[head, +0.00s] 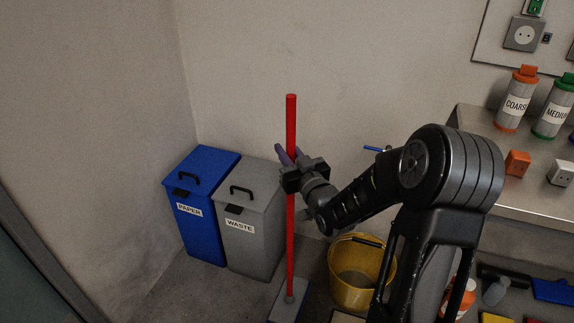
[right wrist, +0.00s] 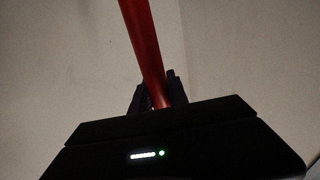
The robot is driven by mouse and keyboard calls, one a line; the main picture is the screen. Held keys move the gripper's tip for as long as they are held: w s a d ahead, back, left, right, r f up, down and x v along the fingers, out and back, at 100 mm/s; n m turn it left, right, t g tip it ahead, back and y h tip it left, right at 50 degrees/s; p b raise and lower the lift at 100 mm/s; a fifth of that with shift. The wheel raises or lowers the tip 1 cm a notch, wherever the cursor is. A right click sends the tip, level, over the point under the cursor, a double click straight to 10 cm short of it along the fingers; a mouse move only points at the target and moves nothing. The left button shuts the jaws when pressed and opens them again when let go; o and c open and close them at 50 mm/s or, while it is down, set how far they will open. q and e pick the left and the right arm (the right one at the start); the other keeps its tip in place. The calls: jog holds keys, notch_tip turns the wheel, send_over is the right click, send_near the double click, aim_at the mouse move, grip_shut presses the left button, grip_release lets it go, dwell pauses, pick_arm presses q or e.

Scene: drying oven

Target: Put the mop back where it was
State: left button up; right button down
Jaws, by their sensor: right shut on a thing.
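The mop has a red pole (head: 291,240) and a flat grey-and-blue head (head: 288,298) at the bottom of the head view. The pole stands nearly upright in front of the bins. My right gripper (head: 287,158) is shut on the upper part of the pole. In the right wrist view the red pole (right wrist: 145,45) runs down between my right gripper's fingers (right wrist: 158,95). The mop head's lower edge is cut off by the picture, so I cannot tell whether it touches the floor. My left gripper is not in view.
A blue PAPER bin (head: 200,225) and a grey WASTE bin (head: 250,240) stand behind and left of the pole. A yellow bucket (head: 350,295) is on the floor at right. A bench (head: 490,160) with bottles fills the right side.

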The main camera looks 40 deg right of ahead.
jog(key=shift+r, duration=0.1)
jog(key=shift+f+b, duration=0.35)
jog(key=shift+f, duration=1.4)
jog(key=shift+f, duration=0.15)
jog(key=c, duration=1.3)
grip_release()
jog(key=shift+f, duration=0.1)
